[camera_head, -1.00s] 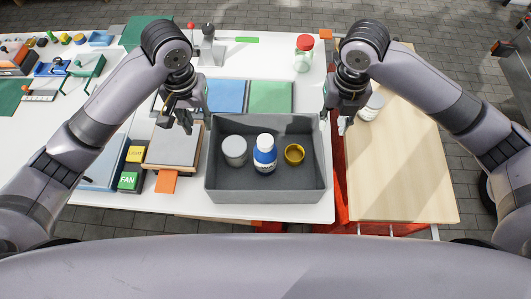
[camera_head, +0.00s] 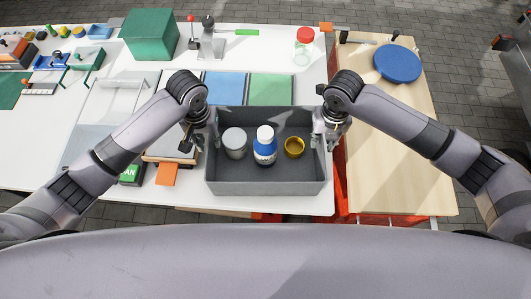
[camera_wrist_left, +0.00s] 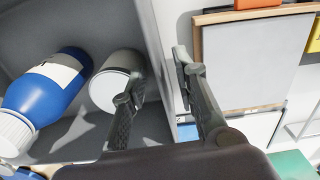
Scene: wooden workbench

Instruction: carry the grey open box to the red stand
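The grey open box (camera_head: 264,187) stands at the front edge of the white table, holding a grey-white round container (camera_head: 235,143), a blue bottle with a white cap (camera_head: 265,150) and a yellow cup (camera_head: 294,147). My left gripper (camera_head: 206,143) is at the box's left wall. In the left wrist view its fingers (camera_wrist_left: 157,82) are apart, one inside the wall and one outside. My right gripper (camera_head: 325,142) is at the right wall, its fingers apart on either side of the rim. The red stand (camera_head: 340,185) shows beside the table, under a light wooden top.
The wooden top (camera_head: 390,185) is clear in front; a blue round object (camera_head: 397,63) and a hammer lie at its back. Blue and green panels (camera_head: 270,88) lie behind the box. A grey-topped block (camera_head: 168,140) and an orange piece (camera_head: 167,173) are left of it.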

